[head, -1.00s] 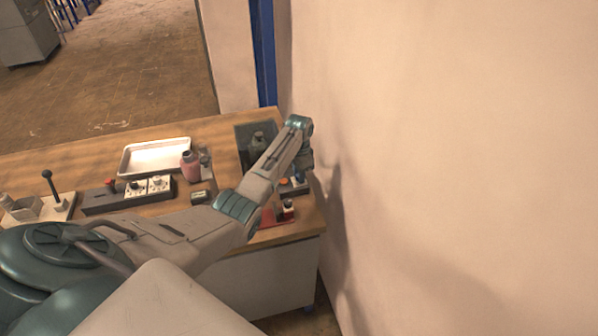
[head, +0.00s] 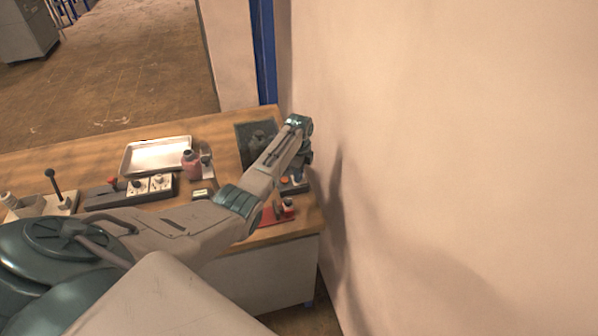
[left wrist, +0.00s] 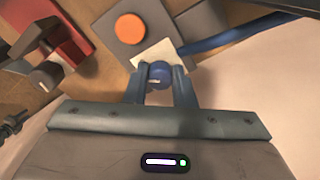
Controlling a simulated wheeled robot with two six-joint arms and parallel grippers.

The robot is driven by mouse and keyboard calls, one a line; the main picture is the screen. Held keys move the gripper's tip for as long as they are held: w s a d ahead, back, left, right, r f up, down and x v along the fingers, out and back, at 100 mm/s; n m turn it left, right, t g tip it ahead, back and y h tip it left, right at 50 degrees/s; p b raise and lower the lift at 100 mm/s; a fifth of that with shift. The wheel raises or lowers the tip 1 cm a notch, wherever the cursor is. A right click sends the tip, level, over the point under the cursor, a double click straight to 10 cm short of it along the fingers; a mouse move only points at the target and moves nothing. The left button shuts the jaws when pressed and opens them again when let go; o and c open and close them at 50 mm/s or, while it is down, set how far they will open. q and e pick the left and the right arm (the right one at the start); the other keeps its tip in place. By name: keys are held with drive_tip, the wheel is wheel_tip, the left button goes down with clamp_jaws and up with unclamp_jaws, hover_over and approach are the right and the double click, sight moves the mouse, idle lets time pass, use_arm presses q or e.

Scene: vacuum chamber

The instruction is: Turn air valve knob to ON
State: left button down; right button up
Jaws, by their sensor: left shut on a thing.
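The left wrist view shows a small round blue knob (left wrist: 158,71) between the fingertips of my left gripper (left wrist: 160,84). The gripper is shut on this knob, one blue finger on each side. A pale label plate (left wrist: 158,54) lies just beyond it, partly covered by knob and fingers. I cannot read any marking or tell the knob's setting. In the head view my left gripper (head: 303,166) points down at the right end of the bench, partly hidden by its own arm. The knob is hidden there. My right gripper is not in view.
An orange button (left wrist: 130,28) on a grey plate sits close by. A red fixture (left wrist: 60,33) stands to the left, and a blue bar (left wrist: 240,32) runs right. A wall (head: 450,170) stands close on the right. A metal tray (head: 157,156) and pink bottle (head: 191,163) are on the bench.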

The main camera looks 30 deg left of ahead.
use_arm(q)
drive_tip(key=shift+m, duration=0.8)
drive_tip(key=c, duration=1.2)
unclamp_jaws()
drive_tip(key=shift+r, duration=0.1)
wheel_tip(320, 180, up, 11)
drive_tip(key=b, duration=0.3)
